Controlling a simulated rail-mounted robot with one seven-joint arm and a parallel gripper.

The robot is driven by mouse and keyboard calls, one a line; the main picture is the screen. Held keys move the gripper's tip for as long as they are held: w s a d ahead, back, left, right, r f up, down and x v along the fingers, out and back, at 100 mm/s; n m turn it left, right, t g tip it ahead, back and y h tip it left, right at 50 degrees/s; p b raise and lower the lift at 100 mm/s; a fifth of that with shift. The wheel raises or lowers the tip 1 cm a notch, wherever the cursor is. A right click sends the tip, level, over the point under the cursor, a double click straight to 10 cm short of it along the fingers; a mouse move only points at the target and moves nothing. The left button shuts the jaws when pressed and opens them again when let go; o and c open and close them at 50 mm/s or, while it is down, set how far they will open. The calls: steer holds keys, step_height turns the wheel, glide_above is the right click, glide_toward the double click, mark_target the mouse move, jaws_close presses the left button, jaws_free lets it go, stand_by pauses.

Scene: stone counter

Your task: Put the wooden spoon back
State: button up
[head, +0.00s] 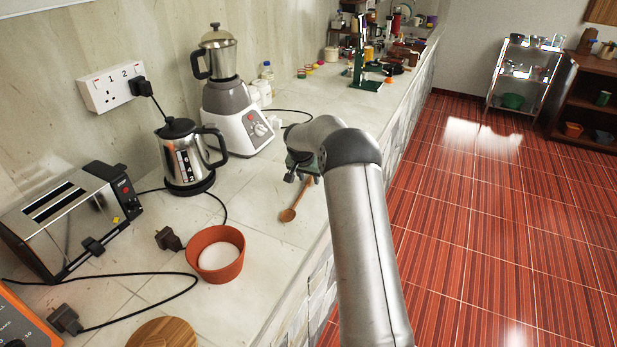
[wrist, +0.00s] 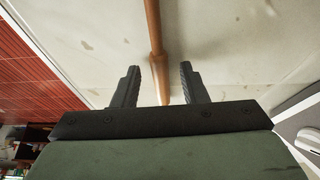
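The wooden spoon (head: 287,214) lies on the stone counter, its bowl toward the front and its handle running back under my gripper (head: 302,178). In the wrist view, the spoon's handle (wrist: 154,45) runs down between the two black fingers of my gripper (wrist: 160,82). The fingers are apart, with a gap on each side of the handle, so my gripper is open. The wrist view does not clearly show how high the fingers are above the counter. The spoon's bowl is outside the wrist view.
A terracotta pot (head: 215,262) with a white inside stands front left of the spoon. A kettle (head: 183,155), a mixer grinder (head: 232,110) and a toaster (head: 72,215) line the wall. A green stand (head: 367,84) is farther back. Black cables cross the counter. The counter edge is close on the right.

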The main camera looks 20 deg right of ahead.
mark_target(302, 195)
steer(key=shift+p, duration=0.35)
steer(key=b+v, duration=0.4)
steer(key=v, duration=1.3)
steer(key=s+a+r+n+g+y, duration=0.15)
steer(key=s+a, duration=0.25)
steer(key=s, duration=0.4)
steer(key=s+a+n+t, duration=0.1)
steer(key=s+a+n, duration=0.2)
steer(key=s+a, duration=0.35)
steer(key=s+a+f+n, duration=0.1)
steer(key=s+f, duration=0.1)
steer(key=s, duration=0.7)
steer(key=s+a+f+n+g+y, duration=0.1)
steer(key=s+a+f+n, duration=0.1)
steer(key=s, duration=0.7)
steer(key=s+a+f+n+g+y, duration=0.1)
steer(key=s+f, duration=0.3)
steer(key=s, duration=0.6)
steer(key=shift+a+n, duration=0.45)
steer(key=shift+a, duration=0.25)
